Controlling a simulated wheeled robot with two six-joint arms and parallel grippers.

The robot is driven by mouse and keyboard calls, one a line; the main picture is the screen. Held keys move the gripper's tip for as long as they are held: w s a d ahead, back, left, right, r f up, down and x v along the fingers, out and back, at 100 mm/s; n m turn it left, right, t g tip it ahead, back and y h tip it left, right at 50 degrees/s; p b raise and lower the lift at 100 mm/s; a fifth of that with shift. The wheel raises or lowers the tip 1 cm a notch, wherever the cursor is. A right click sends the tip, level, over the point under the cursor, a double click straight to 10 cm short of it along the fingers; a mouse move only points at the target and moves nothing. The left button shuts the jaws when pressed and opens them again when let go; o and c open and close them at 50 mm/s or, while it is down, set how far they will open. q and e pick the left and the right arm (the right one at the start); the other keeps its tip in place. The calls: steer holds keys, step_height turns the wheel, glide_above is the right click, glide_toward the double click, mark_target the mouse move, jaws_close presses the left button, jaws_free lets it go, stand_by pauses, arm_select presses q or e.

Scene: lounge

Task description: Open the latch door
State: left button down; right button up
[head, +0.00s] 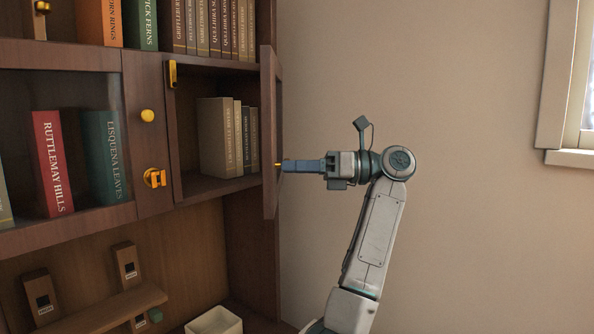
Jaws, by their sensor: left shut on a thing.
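The latch door (269,110) is a narrow brown wooden panel at the right side of the cabinet. It stands swung out, seen almost edge-on, and the compartment behind it is exposed. A gold latch piece (155,177) sits on the upright post left of that compartment. My left gripper (284,166) is at the door's right face, shut on a small gold knob (277,165), mostly hidden by the fingers and the door's edge. My right gripper is not in view.
Several books (225,140) stand inside the exposed compartment. A glazed door with a gold knob (147,116) is at the left. Below are a wooden shelf (110,306) and a cream container (214,322). Bare wall (460,150) lies right of the cabinet, then a window frame (556,90).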

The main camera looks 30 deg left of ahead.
arm_select(q)
steer(key=shift+w+d+g, duration=0.4)
steer(key=shift+w+d, duration=0.1)
steer(key=c, duration=1.3)
jaws_free()
steer(key=shift+o, duration=0.2)
steer(key=shift+n, duration=0.3)
